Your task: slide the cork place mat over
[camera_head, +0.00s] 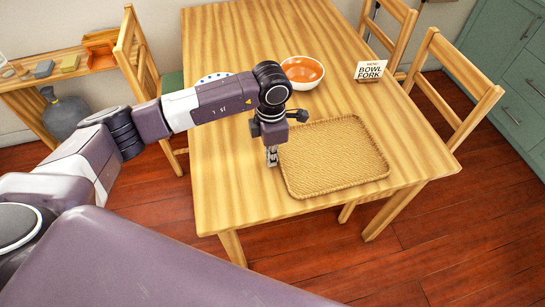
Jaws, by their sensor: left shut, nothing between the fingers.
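The cork place mat (335,160) is a tan, woven-looking rectangle with rounded corners and a raised rim. It lies flat on the wooden table (225,195), near its front right edge. I cannot tell whether the fingertips touch the mat's rim or the table. My right gripper is not in view.
A white bowl, orange inside (303,71), stands behind the mat. A plate (213,77) is partly hidden by my left arm. A card reading "BOWL FORK" (370,70) stands by the right edge. Chairs (455,85) flank the table. The table left of the gripper is clear.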

